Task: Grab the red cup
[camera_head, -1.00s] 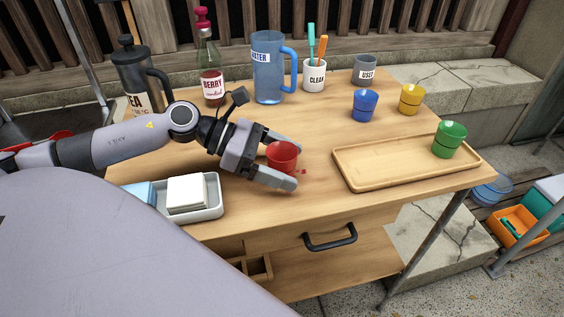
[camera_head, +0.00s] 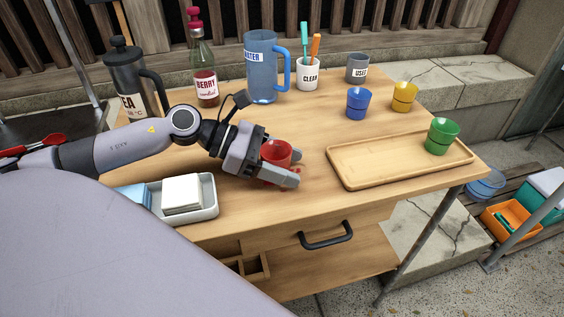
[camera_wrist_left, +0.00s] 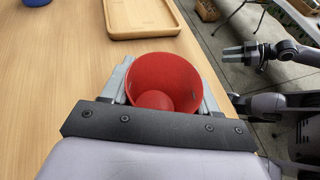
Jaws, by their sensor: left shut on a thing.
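The red cup (camera_head: 276,153) is upright and looks empty inside. It stands near the middle of the wooden table, between the fingers of my left gripper (camera_head: 287,167). In the left wrist view the red cup (camera_wrist_left: 163,82) fills the space between the two grey fingers, which press on its sides. My left gripper is shut on it. The fingers hide the cup's lower part, so I cannot tell whether its base touches the table.
A wooden tray (camera_head: 345,180) with a green cup (camera_head: 441,136) is to the right. Blue (camera_head: 358,103) and yellow (camera_head: 404,97) cups stand behind it. A blue pitcher (camera_head: 262,75) and a red-capped bottle (camera_head: 205,75) stand at the back. A napkin tray (camera_head: 209,205) is front left.

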